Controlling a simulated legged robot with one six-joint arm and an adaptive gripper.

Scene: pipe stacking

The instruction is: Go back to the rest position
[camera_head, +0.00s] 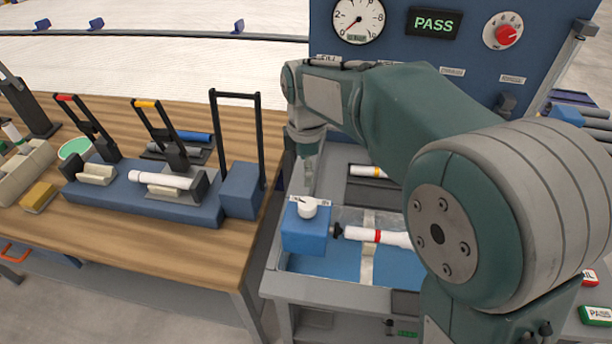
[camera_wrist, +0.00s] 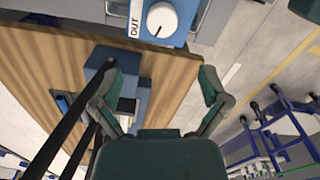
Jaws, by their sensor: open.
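My gripper (camera_wrist: 160,84) is open and empty in the wrist view, its two fingers spread wide. In the head view my gripper (camera_head: 309,165) hangs above the left part of the test station and its fingers are hard to make out. A white pipe with a red ring (camera_head: 375,236) lies in the station beside a blue block (camera_head: 303,239) with a white knob on top; the pipe's right end is hidden by my arm. The blue block shows in the wrist view (camera_wrist: 180,38) too, beyond the fingers. Another white pipe (camera_head: 160,180) lies in the blue fixture on the wooden bench.
The wooden bench (camera_head: 130,245) carries the blue fixture (camera_head: 140,206) with upright black levers and a tall black frame (camera_head: 236,130). The station's back panel (camera_head: 460,75) has a gauge and a lit PASS sign (camera_head: 434,23). A yellow-ringed pipe (camera_head: 365,171) lies behind the red-ringed one.

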